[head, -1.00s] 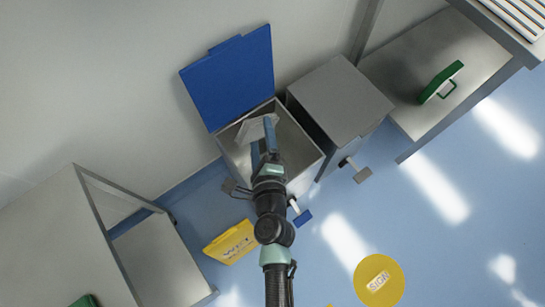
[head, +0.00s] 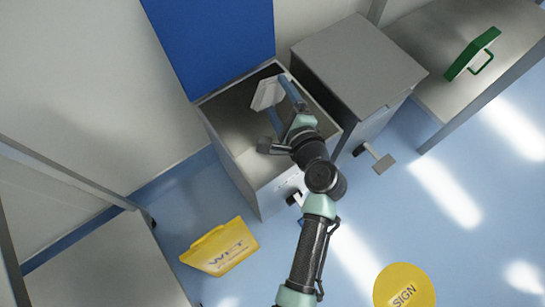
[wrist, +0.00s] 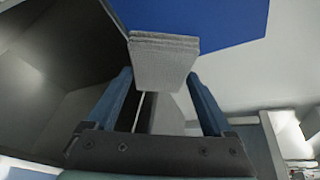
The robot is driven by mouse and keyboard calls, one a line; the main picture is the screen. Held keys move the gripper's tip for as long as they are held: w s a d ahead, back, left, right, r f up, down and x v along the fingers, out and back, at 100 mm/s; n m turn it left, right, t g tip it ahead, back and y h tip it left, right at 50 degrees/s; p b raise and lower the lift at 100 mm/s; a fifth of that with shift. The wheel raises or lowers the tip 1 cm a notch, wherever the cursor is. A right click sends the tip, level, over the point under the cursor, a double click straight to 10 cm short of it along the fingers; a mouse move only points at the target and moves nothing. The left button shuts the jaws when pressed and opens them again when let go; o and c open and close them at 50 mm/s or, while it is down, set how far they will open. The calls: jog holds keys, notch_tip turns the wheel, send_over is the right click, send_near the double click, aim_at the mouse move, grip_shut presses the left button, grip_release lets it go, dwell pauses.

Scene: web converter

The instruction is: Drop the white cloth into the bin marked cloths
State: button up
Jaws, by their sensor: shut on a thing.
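The folded white cloth (head: 266,94), greyish in this light, is held at my gripper's fingertips; it also shows in the wrist view (wrist: 160,62). My gripper (head: 278,95) is shut on it, with its two blue fingers (wrist: 158,78) at the cloth's sides. Gripper and cloth appear over the back right part of an open grey metal bin (head: 262,195). The bin's blue lid (head: 215,45) stands raised against the wall. I cannot read any marking on this bin. How high the cloth is relative to the rim is hard to tell.
A closed grey bin (head: 355,60) stands close on the right, with a pedal (head: 380,160) in front. A yellow wet-floor sign (head: 222,248) and a round yellow sign (head: 404,288) are on the blue floor.

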jog(key=shift+w+d+f, duration=0.1)
jog(key=shift+d+f, duration=0.05)
jog(key=shift+f, duration=0.25)
notch_tip(320, 180, down, 6)
jog(key=b, duration=0.6)
jog(key=shift+r+b, duration=0.1)
jog(key=shift+b, duration=0.2)
jog(key=o, duration=0.9)
jog(key=p+v, duration=0.4)
jog(key=v, duration=0.9)
